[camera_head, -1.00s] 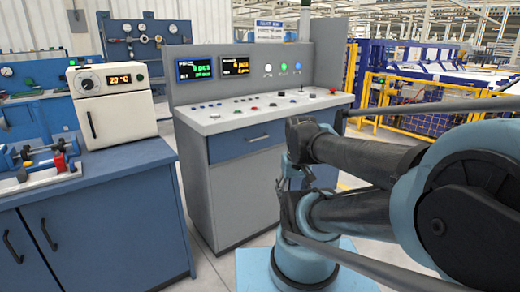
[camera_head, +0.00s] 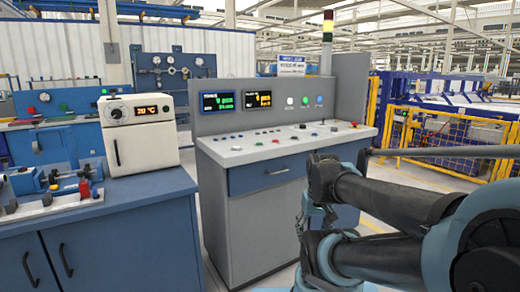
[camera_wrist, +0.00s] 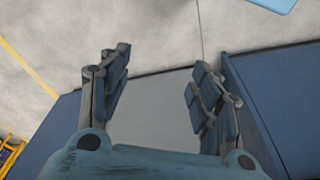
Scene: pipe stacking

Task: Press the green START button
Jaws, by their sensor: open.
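A grey control console (camera_head: 216,157) with a sloped white top stands in the middle of the head view. Its top carries several small buttons, among them a red one (camera_head: 275,141). They are too small for me to tell which is the green START button. A round green lamp (camera_head: 305,101) shows on the upright back panel. My gripper (camera_wrist: 160,62) is open and empty in the wrist view, with bare floor and grey and blue surfaces beyond its fingers. In the head view my arm is at the right, in front of the console's right part, with the gripper end below the console top.
A blue workbench (camera_head: 130,235) stands left of the console, carrying a white oven-like box (camera_head: 140,135) and a clamp fixture (camera_head: 75,188). Two lit displays (camera_head: 218,101) are on the console panel. A yellow fence (camera_head: 440,140) stands behind at the right.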

